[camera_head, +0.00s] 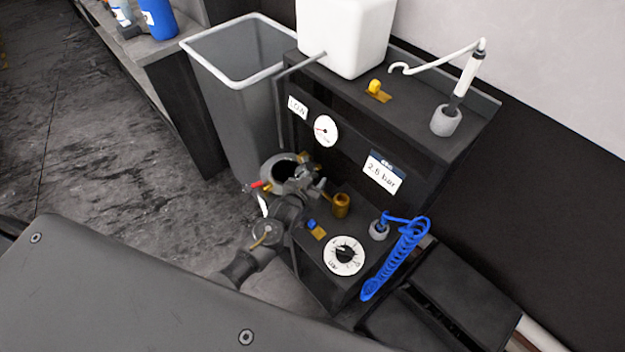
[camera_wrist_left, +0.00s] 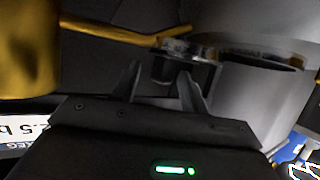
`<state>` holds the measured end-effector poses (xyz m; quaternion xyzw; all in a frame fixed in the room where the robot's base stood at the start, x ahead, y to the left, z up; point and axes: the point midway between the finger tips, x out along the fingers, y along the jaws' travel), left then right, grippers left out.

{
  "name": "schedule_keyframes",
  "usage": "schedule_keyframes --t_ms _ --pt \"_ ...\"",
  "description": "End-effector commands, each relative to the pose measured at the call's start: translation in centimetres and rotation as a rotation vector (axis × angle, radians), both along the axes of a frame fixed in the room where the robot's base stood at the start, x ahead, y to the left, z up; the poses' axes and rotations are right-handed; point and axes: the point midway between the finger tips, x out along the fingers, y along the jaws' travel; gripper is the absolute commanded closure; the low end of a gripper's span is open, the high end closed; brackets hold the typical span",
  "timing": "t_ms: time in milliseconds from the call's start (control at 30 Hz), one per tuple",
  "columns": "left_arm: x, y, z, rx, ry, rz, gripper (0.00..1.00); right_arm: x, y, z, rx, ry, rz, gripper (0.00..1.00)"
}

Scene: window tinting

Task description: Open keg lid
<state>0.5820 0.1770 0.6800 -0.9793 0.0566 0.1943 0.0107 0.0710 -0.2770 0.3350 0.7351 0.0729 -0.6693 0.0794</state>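The keg (camera_head: 275,164) stands in front of the dark machine in the head view, a grey round top with a dark opening, partly hidden by my left arm. My left gripper (camera_head: 310,187) is at the right side of this top. In the left wrist view the gripper's two fingers (camera_wrist_left: 160,78) are apart, with their tips close to a small dark fitting (camera_wrist_left: 188,70) beside a grey cylindrical body (camera_wrist_left: 235,85). I cannot tell whether the tips touch the fitting. I cannot make out the lid's exact position. My right gripper is not in view.
A white container (camera_head: 345,35) stands on top. A grey bin (camera_head: 225,105) stands behind the keg. Open floor (camera_head: 100,130) lies left.

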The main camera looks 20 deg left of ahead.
Motion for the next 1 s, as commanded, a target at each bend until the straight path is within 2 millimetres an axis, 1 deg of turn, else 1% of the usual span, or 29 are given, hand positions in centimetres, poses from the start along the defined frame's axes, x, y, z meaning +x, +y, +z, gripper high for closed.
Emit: schedule_keyframes --t_ms 233,367,467,700,800,900,1000 --pt "-0.1 0.2 0.0 0.001 0.001 0.004 0.56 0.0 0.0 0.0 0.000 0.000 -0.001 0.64" --pt "-0.9 0.3 0.3 0.001 0.002 0.004 0.56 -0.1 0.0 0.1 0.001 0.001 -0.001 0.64" --pt "-2.4 0.5 1.0 0.000 0.001 0.003 0.56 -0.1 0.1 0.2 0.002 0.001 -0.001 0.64" --pt "-6.9 0.9 2.8 0.001 0.001 0.003 0.56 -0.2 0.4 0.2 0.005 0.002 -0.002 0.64" --pt "-8.3 1.1 3.4 0.001 0.001 0.003 0.56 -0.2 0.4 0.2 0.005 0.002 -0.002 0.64" --pt "-9.2 1.1 3.8 0.001 0.001 0.002 0.56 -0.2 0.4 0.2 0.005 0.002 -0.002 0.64" --pt "-9.8 1.2 4.1 0.001 0.000 0.002 0.56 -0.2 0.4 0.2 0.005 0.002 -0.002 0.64"
